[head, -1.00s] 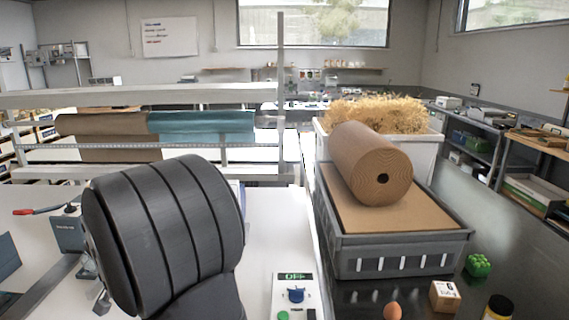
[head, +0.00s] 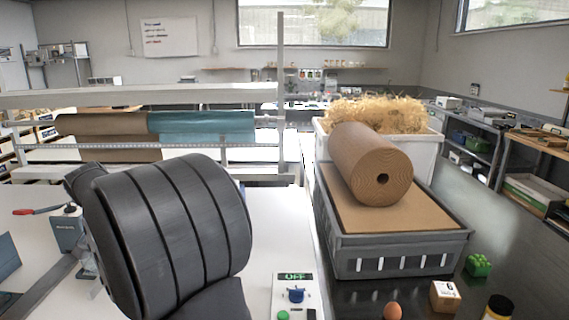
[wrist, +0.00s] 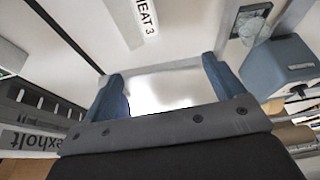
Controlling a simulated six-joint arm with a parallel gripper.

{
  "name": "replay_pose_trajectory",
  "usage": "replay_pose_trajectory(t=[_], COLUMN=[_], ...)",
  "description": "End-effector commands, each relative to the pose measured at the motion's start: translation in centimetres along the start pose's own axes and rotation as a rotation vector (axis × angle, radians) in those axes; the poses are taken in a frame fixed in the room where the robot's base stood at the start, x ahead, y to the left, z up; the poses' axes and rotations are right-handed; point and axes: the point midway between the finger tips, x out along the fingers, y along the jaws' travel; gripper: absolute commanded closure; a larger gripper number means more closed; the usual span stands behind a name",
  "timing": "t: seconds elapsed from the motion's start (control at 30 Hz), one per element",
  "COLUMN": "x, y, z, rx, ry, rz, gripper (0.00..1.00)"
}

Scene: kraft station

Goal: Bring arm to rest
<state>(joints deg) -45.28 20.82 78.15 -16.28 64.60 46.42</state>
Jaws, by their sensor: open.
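My gripper (wrist: 160,88) shows in the wrist view with its two blue fingers spread apart and nothing between them. Beyond the fingers is a bright white surface. In the head view my dark arm link fills the lower left and the gripper itself cannot be seen there.
A grey crate (head: 395,262) with a cardboard top bears a brown corrugated roll (head: 358,160). A control box (head: 296,290) reading OFF stands on the white table (head: 262,250). An egg (head: 393,312), a small carton (head: 445,297) and a green object (head: 478,265) lie at lower right.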

Motion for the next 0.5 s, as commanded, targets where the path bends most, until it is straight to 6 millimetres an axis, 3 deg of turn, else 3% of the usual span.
replay_pose_trajectory(t=[0.27,0.5], x=[-3.8,-6.7], y=[-1.5,-0.6], z=[-3.2,-6.7], rx=[-0.037,-0.049], ry=[0.001,0.001], rz=[-0.017,-0.022], gripper=[0.13,0.13])
